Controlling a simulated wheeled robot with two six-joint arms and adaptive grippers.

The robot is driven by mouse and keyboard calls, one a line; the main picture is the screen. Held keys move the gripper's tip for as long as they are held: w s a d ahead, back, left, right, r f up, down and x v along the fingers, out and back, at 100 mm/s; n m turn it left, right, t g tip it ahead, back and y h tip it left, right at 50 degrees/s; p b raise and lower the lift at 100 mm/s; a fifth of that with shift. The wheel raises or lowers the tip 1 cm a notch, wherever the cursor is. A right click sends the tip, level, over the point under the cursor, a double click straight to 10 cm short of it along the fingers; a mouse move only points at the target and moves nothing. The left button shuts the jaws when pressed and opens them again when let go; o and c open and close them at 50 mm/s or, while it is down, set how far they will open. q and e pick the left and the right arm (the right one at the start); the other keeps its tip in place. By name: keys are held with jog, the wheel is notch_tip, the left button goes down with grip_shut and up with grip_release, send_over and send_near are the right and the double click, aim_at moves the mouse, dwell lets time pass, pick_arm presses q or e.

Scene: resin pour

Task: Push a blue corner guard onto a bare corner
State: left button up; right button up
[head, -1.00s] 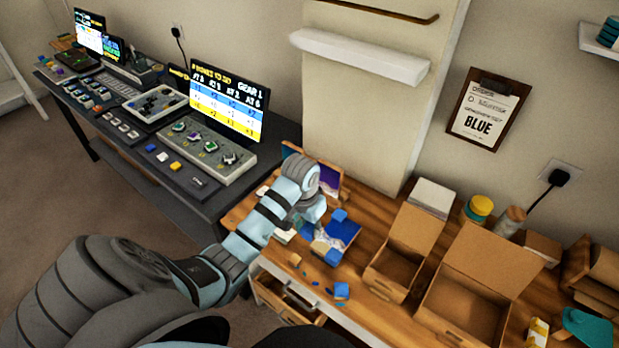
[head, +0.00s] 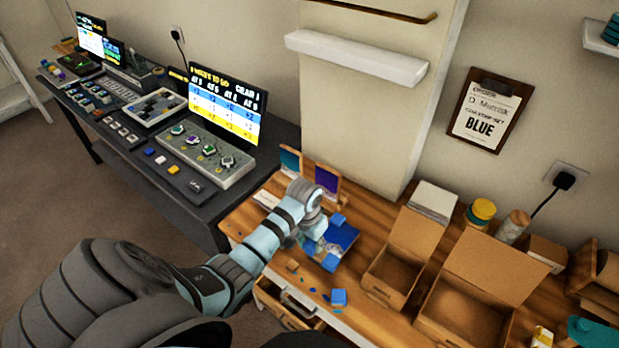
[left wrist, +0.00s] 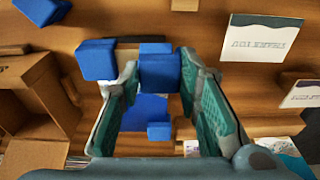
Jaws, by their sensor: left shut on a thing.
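My left gripper (head: 314,243) is over the wooden table by a blue square piece (head: 342,237). In the left wrist view its teal-padded fingers (left wrist: 160,88) are shut on a small blue corner guard (left wrist: 160,73). Below and behind the held guard, the blue square (left wrist: 146,108) shows between the fingers, with another blue guard (left wrist: 159,131) at its edge. One more blue guard (left wrist: 97,60) is just left of the fingers. In the head view, blue guards are at the square's back corner (head: 338,220) and near side (head: 330,262). The contact at the held guard is hidden. My right gripper is not in view.
A loose blue block (head: 339,297) and small blue scraps lie towards the table's front edge. Open cardboard boxes (head: 390,272) stand to the right. Two upright coloured panels (head: 326,181) stand behind the gripper. A drawer (head: 285,305) is open below the front edge.

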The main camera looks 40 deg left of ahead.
pick_arm(q)
jog(key=shift+s+a, duration=0.15)
jog(key=shift+s, duration=0.2)
jog(key=shift+w, duration=0.1)
jog(key=shift+w+f, duration=0.15)
jog(key=shift+f, duration=0.4)
jog(key=shift+f, duration=0.3)
jog(key=shift+d+f, duration=0.15)
jog(key=shift+d, duration=0.1)
dwell(0.4)
